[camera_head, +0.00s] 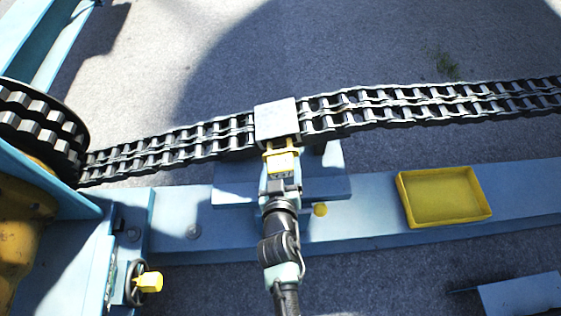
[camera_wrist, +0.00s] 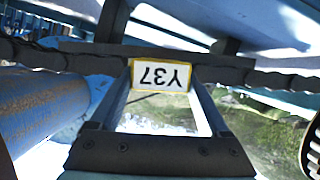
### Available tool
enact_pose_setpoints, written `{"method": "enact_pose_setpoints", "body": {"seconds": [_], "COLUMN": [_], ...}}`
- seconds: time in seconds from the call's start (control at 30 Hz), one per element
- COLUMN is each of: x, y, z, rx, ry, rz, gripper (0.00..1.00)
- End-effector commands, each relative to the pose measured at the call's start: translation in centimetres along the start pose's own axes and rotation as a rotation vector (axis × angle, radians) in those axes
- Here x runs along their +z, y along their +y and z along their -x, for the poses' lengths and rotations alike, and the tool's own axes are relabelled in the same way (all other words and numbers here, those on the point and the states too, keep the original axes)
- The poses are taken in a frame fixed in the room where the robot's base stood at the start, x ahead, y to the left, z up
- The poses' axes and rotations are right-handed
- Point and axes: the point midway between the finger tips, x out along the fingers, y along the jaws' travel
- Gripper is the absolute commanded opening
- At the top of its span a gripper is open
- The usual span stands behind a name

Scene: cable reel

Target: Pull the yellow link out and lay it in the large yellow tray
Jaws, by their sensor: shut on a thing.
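The yellow link (camera_head: 282,161) sits at the front edge of a pale square plate (camera_head: 276,120) on the chain. How far it is inside is hidden. My gripper (camera_head: 280,178) is at the front of the link and shut on it. The yellow tray (camera_head: 445,220) lies on the blue beam to the right of my gripper. It is rectangular, low-rimmed and empty.
A double-row chain (camera_head: 400,105) crosses from the toothed reel wheel (camera_head: 40,125) at left to the right edge. A yellow knob (camera_head: 320,209) stands just right of my arm. A handwheel with a yellow handle (camera_head: 149,282) is at lower left. The blue beam (camera_head: 365,210) is clear before the tray.

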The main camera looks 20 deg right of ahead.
Motion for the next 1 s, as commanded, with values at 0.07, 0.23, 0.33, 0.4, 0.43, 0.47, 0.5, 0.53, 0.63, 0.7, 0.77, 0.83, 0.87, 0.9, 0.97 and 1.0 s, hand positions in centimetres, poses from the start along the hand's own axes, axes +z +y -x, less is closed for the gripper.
{"method": "enact_pose_setpoints", "body": {"seconds": [0.07, 0.23, 0.33, 0.4, 0.43, 0.47, 0.5, 0.53, 0.63, 0.7, 0.77, 0.83, 0.87, 0.9, 0.97, 1.0], "x": [-0.1, 0.2, 0.4, 0.6, 0.6, 0.7, 0.8, 0.8, 1.0, 1.1, 1.2, 1.3, 1.4, 1.5, 1.6, 1.7], "y": [0.0, 0.1, 0.1, 0.1, 0.1, 0.1, 0.1, 0.1, 0.1, 0.1, 0.1, 0.1, 0.0, 0.0, 0.0, 0.0], "z": [0.4, 1.2, 1.7, 2.0, 2.1, 2.2, 2.4, 2.6, 3.0, 3.4, 3.6, 4.0, 4.1, 4.3, 4.6, 4.7], "rx": [0.000, 0.000, 0.000, 0.000, 0.000, 0.001, 0.001, 0.000, 0.001, 0.000, 0.000, 0.000, 0.000, 0.000, 0.000, 0.000], "ry": [0.005, 0.005, 0.006, 0.006, 0.006, 0.006, 0.006, 0.006, 0.007, 0.006, 0.006, 0.007, 0.006, 0.006, 0.006, 0.006], "rz": [0.000, 0.000, -0.001, -0.002, -0.002, -0.001, -0.001, -0.001, -0.001, 0.000, 0.000, 0.000, 0.000, 0.000, 0.000, 0.000], "gripper": [0.00, 0.00, 0.00, 0.00, 0.00, 0.00, 0.00, 0.00, 0.00, 0.00, 0.00, 0.00, 0.00, 0.00, 0.00, 0.00]}}
